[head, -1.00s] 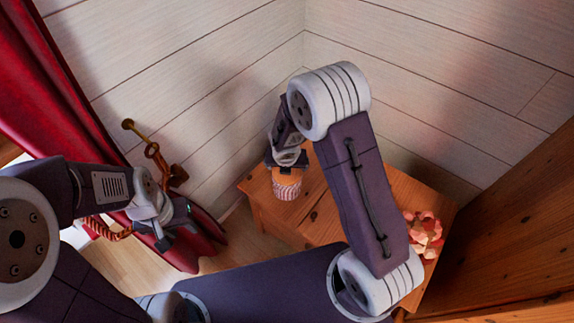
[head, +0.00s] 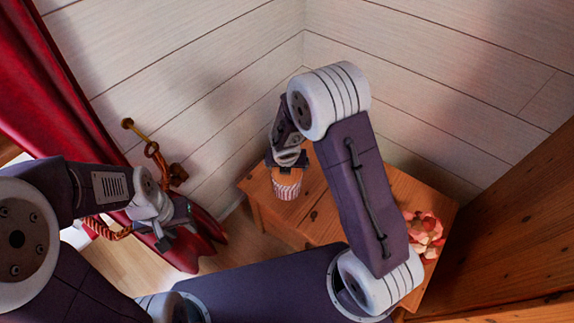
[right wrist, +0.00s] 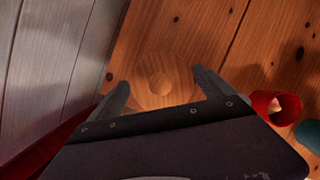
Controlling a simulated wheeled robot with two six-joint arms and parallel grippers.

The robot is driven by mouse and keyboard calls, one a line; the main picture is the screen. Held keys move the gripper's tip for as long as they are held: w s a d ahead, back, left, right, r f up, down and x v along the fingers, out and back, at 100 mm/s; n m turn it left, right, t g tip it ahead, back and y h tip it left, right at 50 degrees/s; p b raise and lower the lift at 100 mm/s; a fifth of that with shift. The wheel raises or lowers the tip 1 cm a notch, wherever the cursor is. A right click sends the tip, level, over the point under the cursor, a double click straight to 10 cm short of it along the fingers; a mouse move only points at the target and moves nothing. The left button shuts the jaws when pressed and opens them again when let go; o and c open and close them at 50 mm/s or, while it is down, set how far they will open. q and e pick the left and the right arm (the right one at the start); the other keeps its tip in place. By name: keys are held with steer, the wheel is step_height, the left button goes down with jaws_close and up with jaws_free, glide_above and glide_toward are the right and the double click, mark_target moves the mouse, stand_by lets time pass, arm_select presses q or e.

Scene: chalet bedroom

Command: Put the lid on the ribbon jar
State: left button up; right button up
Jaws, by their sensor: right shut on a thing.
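The ribbon jar (head: 287,188) is a small striped red-and-white jar on the wooden table near its far left corner. The round wooden lid (right wrist: 160,82) with its knob lies between the fingers of my right gripper (right wrist: 160,88) in the right wrist view. My right gripper is shut on the lid, pointing down over the jar. In the head view the lid appears right at the jar's top; I cannot tell whether it is fully seated. My left gripper (head: 178,238) is open and empty, off to the left of the table.
A red roll (right wrist: 274,106) and a teal thing (right wrist: 310,134) lie to the right in the right wrist view. A pink-and-cream flower-like object (head: 424,232) is at the table's right. The wooden table (head: 316,212) stands against white plank walls. A red curtain (head: 62,85) hangs left.

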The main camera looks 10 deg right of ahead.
stand_by(0.3)
steer(key=o, duration=1.1)
steer(key=shift+c, duration=0.2)
step_height(320, 180, up, 7)
steer(key=p, duration=0.7)
steer(key=shift+r, duration=0.1)
jaws_close()
